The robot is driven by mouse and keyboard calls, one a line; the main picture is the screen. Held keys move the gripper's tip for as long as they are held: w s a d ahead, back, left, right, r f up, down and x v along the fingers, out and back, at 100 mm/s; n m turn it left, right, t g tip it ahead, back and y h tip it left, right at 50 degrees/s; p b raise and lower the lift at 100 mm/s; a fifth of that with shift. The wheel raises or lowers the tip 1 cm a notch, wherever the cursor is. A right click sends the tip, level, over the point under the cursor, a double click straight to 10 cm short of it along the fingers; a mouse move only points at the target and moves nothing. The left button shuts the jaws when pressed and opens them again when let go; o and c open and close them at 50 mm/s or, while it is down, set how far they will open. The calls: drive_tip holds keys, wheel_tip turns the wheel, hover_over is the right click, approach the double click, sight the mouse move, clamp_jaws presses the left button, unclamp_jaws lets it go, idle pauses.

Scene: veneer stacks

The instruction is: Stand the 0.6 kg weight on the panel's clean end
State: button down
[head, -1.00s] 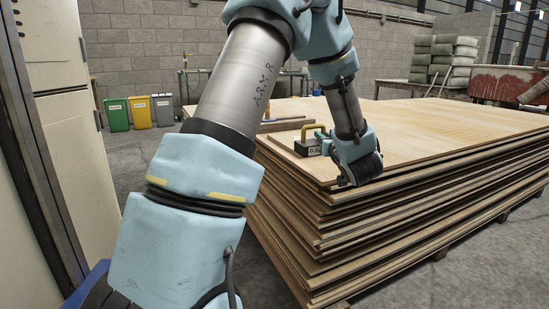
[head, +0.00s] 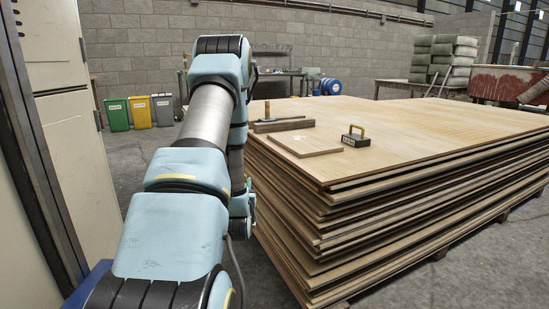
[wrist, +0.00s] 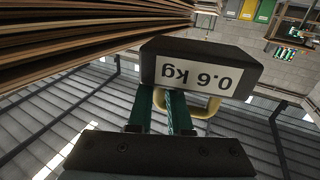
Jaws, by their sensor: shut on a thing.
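The weight (wrist: 245,62), a dark block with a white "0.6 kg" label, fills the middle of the wrist view. My gripper (wrist: 163,104) is shut on its yellow handle (wrist: 204,108). The picture is inverted there, with the roof low, so the weight hangs about upright. In the head view my arm hides both gripper and held weight. The panel (head: 306,145), a small thin board, lies flat on the stack's near left corner, with no weight on it. I cannot tell which end is clean.
A second yellow-handled weight (head: 355,138) stands right of the panel on the veneer stack (head: 430,125); its label is unreadable. A dark wooden block (head: 284,125) lies behind the panel. Bins (head: 140,113) stand at the back left. A cabinet (head: 70,120) stands close on the left.

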drive_tip(key=shift+s+a+f, duration=0.2)
drive_tip(key=shift+s+f, duration=0.05)
drive_tip(key=shift+f, duration=0.1)
drive_tip(key=shift+s+d+f+p, duration=0.1)
drive_tip(key=shift+d+f+p, duration=0.15)
drive_tip(key=shift+p, duration=0.3)
drive_tip(key=s+d+f+n+y+p, duration=0.1)
drive_tip(key=s+f+p, duration=0.2)
drive_tip(key=s+p, duration=0.35)
drive_tip(key=s+d+f+y+p, duration=0.1)
drive_tip(key=s+f+y+p, duration=0.15)
drive_tip(key=s+p, duration=0.45)
wheel_tip(320, 180, up, 18)
drive_tip(key=s+a+m+h+p, duration=0.1)
drive_tip(key=s+a+h+p, duration=0.1)
drive_tip(key=p, duration=1.3)
drive_tip(key=shift+s+a+h, duration=0.35)
drive_tip(key=shift+a+h, duration=0.05)
drive_tip(key=shift+h, duration=0.35)
drive_tip(key=shift+d, duration=0.1)
